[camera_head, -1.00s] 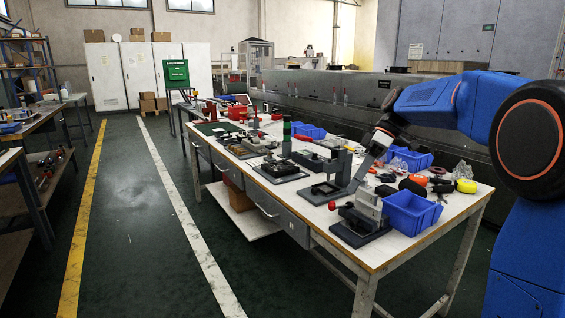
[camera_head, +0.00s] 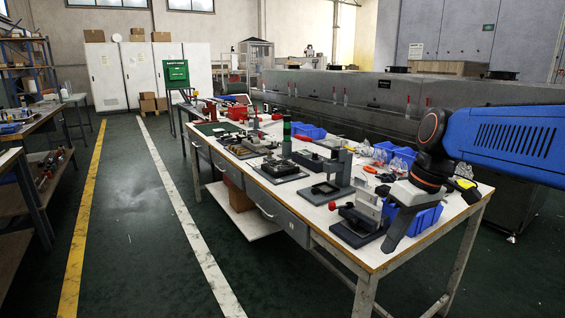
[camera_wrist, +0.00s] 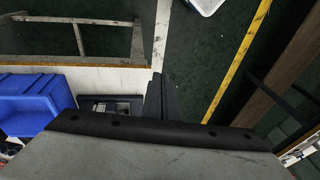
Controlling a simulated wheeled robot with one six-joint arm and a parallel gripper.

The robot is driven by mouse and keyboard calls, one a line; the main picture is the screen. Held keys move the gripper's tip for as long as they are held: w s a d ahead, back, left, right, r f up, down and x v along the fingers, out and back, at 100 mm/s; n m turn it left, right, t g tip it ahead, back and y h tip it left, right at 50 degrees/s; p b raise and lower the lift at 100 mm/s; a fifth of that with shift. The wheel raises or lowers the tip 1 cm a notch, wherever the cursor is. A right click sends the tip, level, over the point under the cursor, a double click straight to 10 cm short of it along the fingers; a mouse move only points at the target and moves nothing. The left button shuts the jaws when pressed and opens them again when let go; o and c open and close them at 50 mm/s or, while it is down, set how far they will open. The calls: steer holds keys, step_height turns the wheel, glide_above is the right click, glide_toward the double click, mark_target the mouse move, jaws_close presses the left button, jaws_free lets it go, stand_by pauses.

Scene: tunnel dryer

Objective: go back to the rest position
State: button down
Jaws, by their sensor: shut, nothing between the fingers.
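My gripper (camera_head: 392,246) hangs over the near right end of the workbench (camera_head: 352,258), pointing down, with its dark fingers together and nothing held. It hides part of a blue bin (camera_head: 428,217) behind it. In the wrist view, the fingers of my gripper (camera_wrist: 158,85) show at the bench edge, beside a blue bin (camera_wrist: 27,98) and a dark fixture.
Dark fixtures, among them a clamp with a red knob (camera_head: 357,226) and a press stand (camera_head: 330,186), line the bench front. More blue bins (camera_head: 395,154) stand behind. The long grey dryer (camera_head: 340,100) runs behind the bench. The floor aisle at left is clear.

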steer(key=s+d+f+m+t+h, duration=0.1)
steer(key=s+d+f+m+t, duration=0.1)
steer(key=s+f, duration=0.3)
steer(key=s+d+f+m+t+h, duration=0.1)
steer(key=s+d+f+m+t, duration=0.1)
steer(key=s, duration=0.7)
step_height(320, 180, down, 4)
steer(key=shift+d+r+m+h, duration=0.2)
steer(key=shift+d+m+h, duration=0.25)
steer(key=shift+m, duration=0.55)
